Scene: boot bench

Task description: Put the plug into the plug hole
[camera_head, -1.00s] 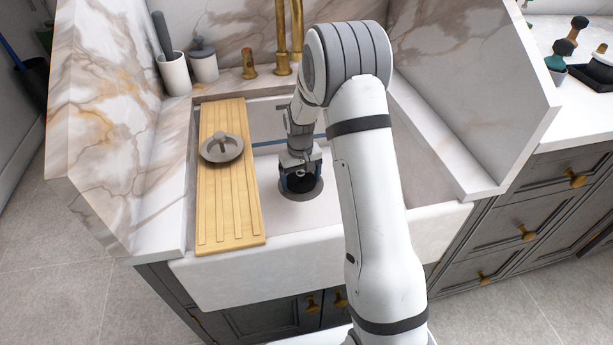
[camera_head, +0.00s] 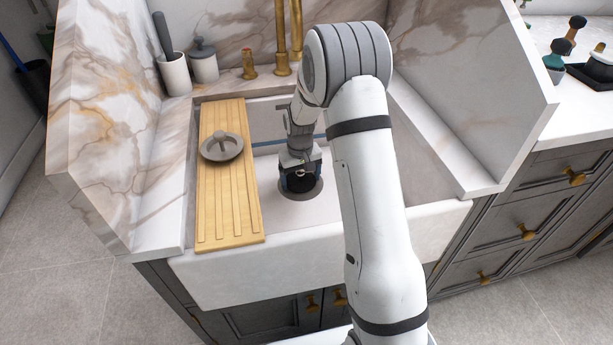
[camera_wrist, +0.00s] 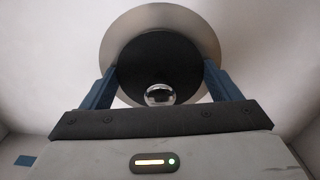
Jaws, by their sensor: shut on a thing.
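The plug (camera_wrist: 158,62) is a black disc with a shiny round metal knob, seen in the wrist view between my two blue fingers. My gripper (camera_wrist: 160,76) is shut on it, one finger at each side. The plug hole (camera_wrist: 120,32) has a wide metal rim that shows around the plug's far side and flanks. In the head view my gripper (camera_head: 299,182) points down at the sink floor over the plug hole's rim (camera_head: 314,192). The plug is low at the hole; I cannot tell whether it is seated or just above it.
The white sink (camera_head: 330,240) has walls around my gripper. A wooden board (camera_head: 230,220) lies across its left side with a grey round dish (camera_head: 221,147) on it. Brass taps (camera_head: 281,45) stand behind. The sink floor beside the hole is clear.

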